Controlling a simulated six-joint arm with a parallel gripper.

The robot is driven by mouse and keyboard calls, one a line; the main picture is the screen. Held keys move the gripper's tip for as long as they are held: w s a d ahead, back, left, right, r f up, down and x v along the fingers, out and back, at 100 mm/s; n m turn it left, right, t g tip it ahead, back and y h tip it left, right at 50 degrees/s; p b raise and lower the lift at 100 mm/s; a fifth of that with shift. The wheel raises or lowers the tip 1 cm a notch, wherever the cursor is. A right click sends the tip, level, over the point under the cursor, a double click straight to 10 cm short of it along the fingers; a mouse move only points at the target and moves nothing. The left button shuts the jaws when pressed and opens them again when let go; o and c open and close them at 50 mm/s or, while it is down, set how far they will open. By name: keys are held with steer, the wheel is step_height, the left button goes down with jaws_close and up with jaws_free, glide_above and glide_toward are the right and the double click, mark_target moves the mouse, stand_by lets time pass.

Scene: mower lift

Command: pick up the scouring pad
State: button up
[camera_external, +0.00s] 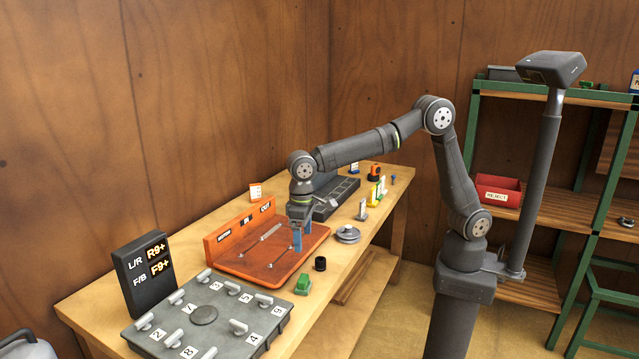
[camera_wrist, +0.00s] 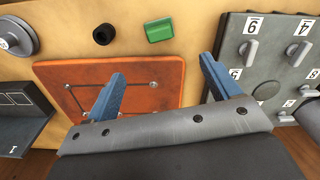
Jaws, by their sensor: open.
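A small green block (camera_external: 302,284), which looks like the scouring pad, lies on the bench near its front edge. My gripper (camera_external: 297,238) points down over the orange board, behind the pad in the external view. Its two blue fingers (camera_wrist: 162,68) are wide apart with nothing between them. The pad is apart from the fingers.
The orange board (camera_external: 262,268) has a raised back wall. A black cylinder (camera_external: 320,263) stands near the pad; a grey round part (camera_external: 347,234) lies farther right. The grey numbered panel (camera_external: 238,305) has several upright knobs. A dark display (camera_external: 146,273) stands at the left.

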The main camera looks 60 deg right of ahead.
mark_target(303, 278)
steer(key=f, duration=1.7)
steer(key=shift+w, duration=0.2)
steer(key=shift+c, duration=0.4)
steer(key=c, duration=1)
